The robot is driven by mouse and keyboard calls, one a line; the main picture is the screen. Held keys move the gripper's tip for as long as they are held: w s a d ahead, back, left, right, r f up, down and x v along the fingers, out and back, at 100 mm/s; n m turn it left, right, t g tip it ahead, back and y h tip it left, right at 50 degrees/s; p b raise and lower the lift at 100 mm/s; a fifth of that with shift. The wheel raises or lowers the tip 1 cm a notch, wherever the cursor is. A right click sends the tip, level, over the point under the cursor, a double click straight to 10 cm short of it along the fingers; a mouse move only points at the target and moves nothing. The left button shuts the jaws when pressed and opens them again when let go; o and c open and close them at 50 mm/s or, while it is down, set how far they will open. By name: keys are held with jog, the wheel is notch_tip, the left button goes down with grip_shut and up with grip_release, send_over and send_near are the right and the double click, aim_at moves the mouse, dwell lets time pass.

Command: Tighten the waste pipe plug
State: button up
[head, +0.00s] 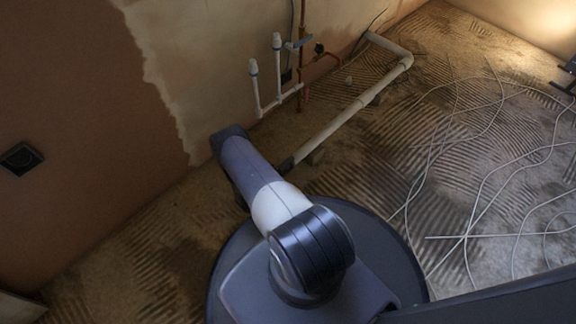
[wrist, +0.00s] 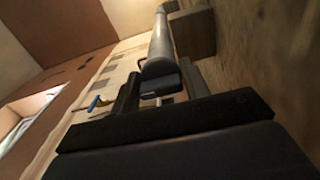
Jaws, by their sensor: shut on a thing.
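The waste pipe (head: 345,118) is a pale pipe running low along the floor beside the wall, with an elbow at its far end. Its near end is partly hidden behind my arm in the head view. In the wrist view the pipe (wrist: 162,38) runs away from me, with the dark grey plug (wrist: 158,69) at its near end. My gripper (wrist: 158,76) is shut on the plug, one finger on each side. The plug looks in line with the pipe; whether it is fully seated I cannot tell.
A block (wrist: 192,33) sits beside the pipe, close to the right finger. White upright pipes (head: 277,65) and copper pipes (head: 303,60) with a blue-handled valve (head: 299,43) stand by the wall. Loose pale cables (head: 470,190) lie across the ridged floor at right.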

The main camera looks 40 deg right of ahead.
dwell(0.3)
jog(key=o, duration=0.9)
jog(key=shift+a, duration=0.1)
jog(key=a, duration=0.3)
jog(key=a+p, duration=0.1)
jog(key=a, duration=0.6)
jog(key=shift+s+a, duration=0.3)
jog(key=shift+s, duration=0.1)
jog(key=d, duration=0.7)
jog(key=d+b, duration=0.1)
jog(key=d, duration=0.3)
jog(key=shift+w, duration=0.4)
jog(key=shift+a, duration=0.1)
jog(key=shift+a, duration=0.1)
